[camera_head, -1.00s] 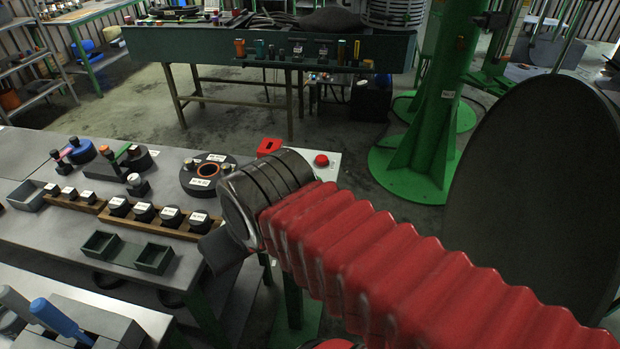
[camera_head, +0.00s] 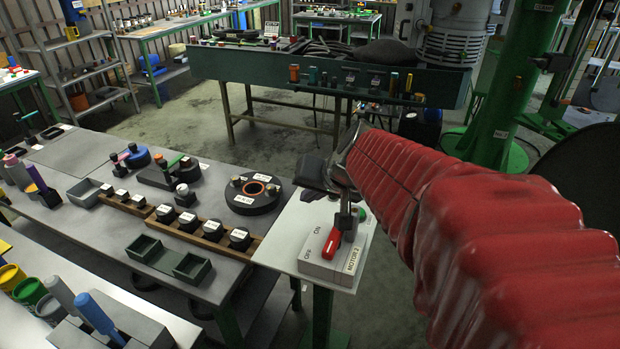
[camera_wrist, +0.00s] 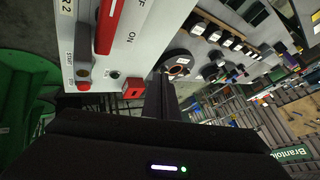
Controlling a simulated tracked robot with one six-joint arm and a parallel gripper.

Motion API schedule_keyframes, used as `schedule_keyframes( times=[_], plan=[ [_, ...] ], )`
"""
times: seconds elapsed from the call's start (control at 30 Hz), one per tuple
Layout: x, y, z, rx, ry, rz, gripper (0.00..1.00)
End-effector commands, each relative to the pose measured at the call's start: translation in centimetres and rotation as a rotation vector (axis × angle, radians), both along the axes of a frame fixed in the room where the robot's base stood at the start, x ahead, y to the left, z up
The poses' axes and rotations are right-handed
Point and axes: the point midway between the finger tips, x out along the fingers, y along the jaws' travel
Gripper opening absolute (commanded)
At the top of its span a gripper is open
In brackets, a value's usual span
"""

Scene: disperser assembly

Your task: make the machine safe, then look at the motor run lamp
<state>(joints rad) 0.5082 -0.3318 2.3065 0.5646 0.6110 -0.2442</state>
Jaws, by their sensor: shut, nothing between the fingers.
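The white switch box (camera_head: 335,265), labelled MOTOR 2, carries a red handle (camera_head: 331,243) beside OFF and ON markings. The handle's near end lies level with OFF. In the wrist view the red handle (camera_wrist: 108,25) is at the top, with a grey block (camera_wrist: 82,68) and a red button (camera_wrist: 83,86) near START lettering. A small dark round fitting (camera_wrist: 115,74) sits by them and looks unlit; I cannot tell whether it is the run lamp. My gripper (camera_head: 312,178) is shut and empty above the panel's far side, its dark fingers (camera_wrist: 160,98) apart from the handle.
A red block (camera_wrist: 133,90) stands on the panel near my fingers. Left of the panel, a grey table (camera_head: 90,215) holds a dark ring flange (camera_head: 252,194), a wooden rack (camera_head: 203,240) of black knobs and green trays (camera_head: 168,258). A green column (camera_head: 510,90) stands at the right.

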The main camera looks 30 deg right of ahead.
Motion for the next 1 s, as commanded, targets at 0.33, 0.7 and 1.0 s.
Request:
schedule_keyframes(
  times=[0.33,0.7,1.0],
  plan=[
    [1.4,-14.3,-1.5,0.082,-0.103,-0.346,0.00],
    [1.3,-16.5,-1.7,0.088,-0.121,-0.396,0.00],
    [1.3,-16.4,-2.3,0.091,-0.119,-0.394,0.00]
  ],
)
